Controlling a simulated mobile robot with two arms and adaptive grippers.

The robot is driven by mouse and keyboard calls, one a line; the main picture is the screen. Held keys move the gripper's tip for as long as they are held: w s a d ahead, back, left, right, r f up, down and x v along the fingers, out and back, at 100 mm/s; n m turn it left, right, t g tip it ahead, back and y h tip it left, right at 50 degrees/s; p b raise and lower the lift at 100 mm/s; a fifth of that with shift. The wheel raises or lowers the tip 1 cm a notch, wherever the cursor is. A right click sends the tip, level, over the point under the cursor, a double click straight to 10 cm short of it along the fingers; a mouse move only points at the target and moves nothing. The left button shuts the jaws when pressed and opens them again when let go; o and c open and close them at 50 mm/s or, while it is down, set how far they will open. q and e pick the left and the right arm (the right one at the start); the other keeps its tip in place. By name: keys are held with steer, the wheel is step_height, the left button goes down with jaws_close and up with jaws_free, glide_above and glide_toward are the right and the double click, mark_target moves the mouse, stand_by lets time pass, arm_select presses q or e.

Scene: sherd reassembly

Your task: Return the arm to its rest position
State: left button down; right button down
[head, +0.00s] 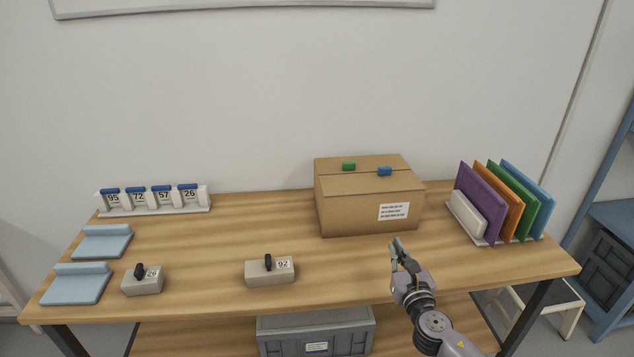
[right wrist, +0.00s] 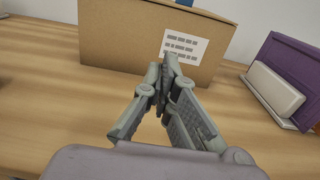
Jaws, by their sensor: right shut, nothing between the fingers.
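My right gripper (head: 399,246) is shut and empty above the front right part of the wooden table (head: 200,240). In the right wrist view its fingertips (right wrist: 168,68) meet in front of the cardboard box. My right arm comes in from the bottom right in the head view. My left gripper is not in view.
Coloured folders (head: 480,200) stand at right. Grey blocks numbered 26 (head: 143,286) and 92 (head: 283,277) sit at the front.

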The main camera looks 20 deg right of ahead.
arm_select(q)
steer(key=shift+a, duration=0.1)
arm_select(e)
steer(key=shift+s, duration=0.1)
